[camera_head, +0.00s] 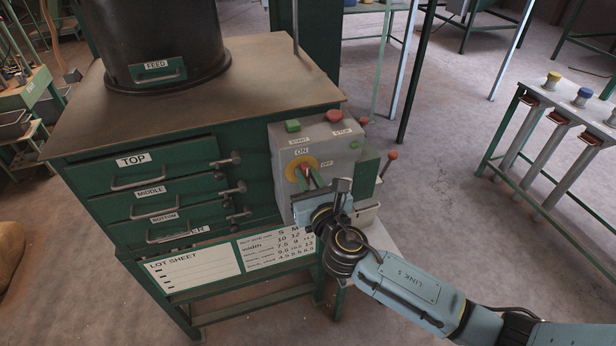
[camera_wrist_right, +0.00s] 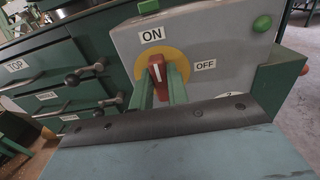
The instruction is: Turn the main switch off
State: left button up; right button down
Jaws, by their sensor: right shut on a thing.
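The main switch is a red rotary handle (camera_wrist_right: 157,70) on a yellow disc (camera_wrist_right: 180,57), on the front of a grey control box (camera_wrist_right: 220,40). The handle's white mark points up towards the ON label (camera_wrist_right: 152,35). The OFF label (camera_wrist_right: 206,66) is to the right of the disc. My right gripper (camera_wrist_right: 160,84) has its green fingers either side of the handle and is shut on it. In the head view my right gripper (camera_head: 309,182) reaches the switch from the lower right and hides part of the handle. My left gripper is not in view.
A green START button (camera_head: 292,126) and a red STOP button (camera_head: 334,117) top the box. To the left are drawers (camera_head: 150,180) with protruding latch knobs (camera_head: 236,187). A red-knobbed lever (camera_head: 391,156) stands at right.

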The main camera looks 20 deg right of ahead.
jog(key=shift+m, duration=0.3)
jog(key=m, duration=0.3)
jog(key=m+b, duration=0.1)
jog(key=shift+d+f, duration=0.1)
jog(key=shift+d, duration=0.15)
jog(key=m, duration=0.4)
jog(key=m+b, duration=0.1)
jog(key=m, duration=0.3)
jog(key=f+m+b, duration=0.1)
jog(key=m, duration=0.4)
jog(key=shift+d, duration=0.4)
jog(key=shift+m, duration=0.3)
jog(key=c, duration=1.4)
grip_release()
jog(key=shift+o, duration=0.2)
jog(key=shift+s+f, duration=0.1)
